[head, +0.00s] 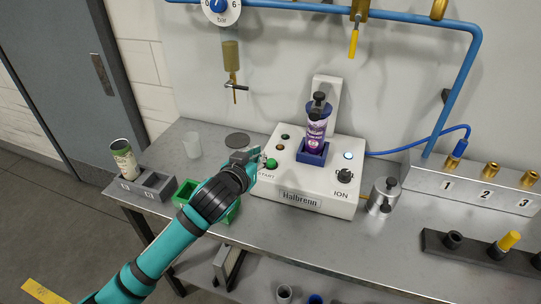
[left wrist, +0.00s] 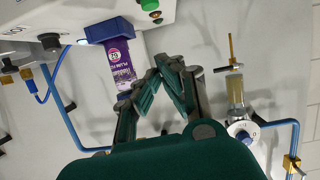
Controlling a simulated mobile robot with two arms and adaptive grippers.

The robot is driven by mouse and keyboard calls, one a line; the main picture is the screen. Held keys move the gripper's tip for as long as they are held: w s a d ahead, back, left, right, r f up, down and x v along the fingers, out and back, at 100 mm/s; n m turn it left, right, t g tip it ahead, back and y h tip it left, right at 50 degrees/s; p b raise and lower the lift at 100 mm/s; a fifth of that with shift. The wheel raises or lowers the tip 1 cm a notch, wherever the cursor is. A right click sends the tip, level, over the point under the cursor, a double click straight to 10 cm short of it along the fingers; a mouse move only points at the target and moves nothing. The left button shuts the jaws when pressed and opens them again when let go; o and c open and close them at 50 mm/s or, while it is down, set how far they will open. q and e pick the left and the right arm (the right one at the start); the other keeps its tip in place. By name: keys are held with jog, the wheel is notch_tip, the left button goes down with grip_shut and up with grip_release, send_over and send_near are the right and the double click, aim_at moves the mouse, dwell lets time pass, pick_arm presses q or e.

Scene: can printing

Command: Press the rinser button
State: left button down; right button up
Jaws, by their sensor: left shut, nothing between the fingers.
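The rinser is a white box (head: 331,203) labelled "Halbrenn" on the metal bench. Its green button (head: 271,164), with "START" lettering partly hidden by the gripper, is at the box's left front; a green button also shows at the top of the left wrist view (left wrist: 149,5). A purple can (head: 315,131) stands upright in a blue holder (head: 311,153) on the box, under a black nozzle. My left gripper (head: 257,158) is shut and empty, its tips just left of the green button. I cannot tell whether they touch it. The left wrist view shows its teal fingers meeting (left wrist: 164,66). My right gripper is not in view.
A clear cup (head: 192,145) stands behind. A steel canister (head: 383,195) is right of the box. Blue pipes and a hose run along the wall.

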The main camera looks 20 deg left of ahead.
pick_arm(q)
jog(key=shift+w, duration=0.1)
jog(key=p, duration=0.3)
send_over(271, 164)
jog(key=f, duration=0.3)
jog(key=shift+w+a, duration=0.15)
jog(key=shift+w, duration=0.05)
notch_tip(271, 164, down, 3)
jog(key=shift+s+r, duration=0.1)
jog(key=shift+s, duration=0.05)
jog(key=shift+s+f, duration=0.15)
jog(key=shift+f, duration=0.55)
